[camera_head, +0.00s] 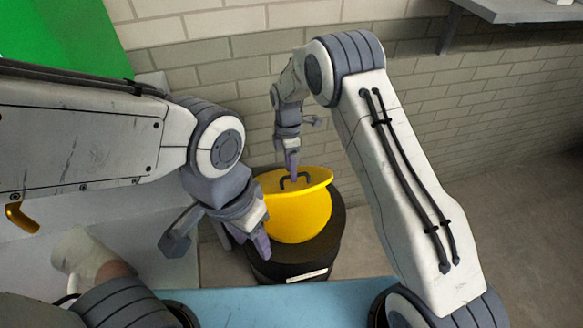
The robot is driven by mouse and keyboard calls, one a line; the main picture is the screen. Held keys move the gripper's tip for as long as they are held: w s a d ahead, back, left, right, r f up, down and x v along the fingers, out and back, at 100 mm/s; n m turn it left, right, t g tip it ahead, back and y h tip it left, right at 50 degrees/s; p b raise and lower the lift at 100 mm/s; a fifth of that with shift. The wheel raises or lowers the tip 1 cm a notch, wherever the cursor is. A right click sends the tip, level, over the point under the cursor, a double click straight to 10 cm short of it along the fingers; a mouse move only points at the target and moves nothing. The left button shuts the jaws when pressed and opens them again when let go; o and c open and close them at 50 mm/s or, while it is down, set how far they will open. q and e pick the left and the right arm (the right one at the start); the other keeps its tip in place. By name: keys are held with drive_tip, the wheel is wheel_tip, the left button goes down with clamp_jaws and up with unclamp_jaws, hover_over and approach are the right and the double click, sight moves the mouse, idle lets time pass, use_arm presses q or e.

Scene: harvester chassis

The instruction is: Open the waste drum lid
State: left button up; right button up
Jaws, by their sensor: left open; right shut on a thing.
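The waste drum (329,238) is a dark round bin with a pale label on its front, standing on the floor in the middle of the camera_head view. Its yellow lid (314,178) carries a dark loop handle. A rounded yellow surface shows below the lid's edge; I cannot tell whether it is part of the lid or the drum's inside. My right gripper (292,172) points down from behind and is shut on the lid's handle. My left gripper (252,240) is open and empty, in front of the drum's left side from this view.
A brick wall (480,95) stands behind the drum. A grey shelf (530,8) juts out at upper right. A blue surface (280,305) lies at the bottom front. A white cylindrical object (80,252) is at lower left. Open floor (510,210) lies at right.

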wheel_tip(320, 180, up, 10)
drive_tip(key=w+b, duration=0.1)
drive_tip(key=w, duration=0.1)
drive_tip(key=shift+a+r+b, duration=0.15)
drive_tip(key=shift+a+b, duration=0.05)
drive_tip(key=shift+b, duration=0.1)
idle(0.5)
drive_tip(key=s+a+r+m, duration=0.3)
drive_tip(key=s+r+m, duration=0.1)
drive_tip(key=s+r, duration=0.4)
drive_tip(key=s+d+r+m+t+y, duration=0.1)
drive_tip(key=s+m, duration=0.5)
drive_tip(key=s, duration=1.4)
drive_tip(key=shift+s+d+r+m+t, duration=0.25)
drive_tip(key=shift+d+m+t, duration=0.2)
drive_tip(key=shift+d, duration=0.3)
drive_tip(key=shift+m, duration=0.75)
drive_tip(key=s, duration=0.1)
drive_tip(key=s+d, duration=0.1)
drive_tip(key=s+f, duration=0.1)
drive_tip(key=shift+s+d, duration=0.35)
drive_tip(key=shift+c, duration=0.3)
drive_tip(key=shift+s+d, duration=0.2)
drive_tip(key=shift+s, duration=0.15)
drive_tip(key=c, duration=0.5)
drive_tip(key=shift+s+f+m, duration=0.1)
drive_tip(key=shift+f+m, duration=0.05)
drive_tip(key=shift+m, duration=0.15)
clamp_jaws()
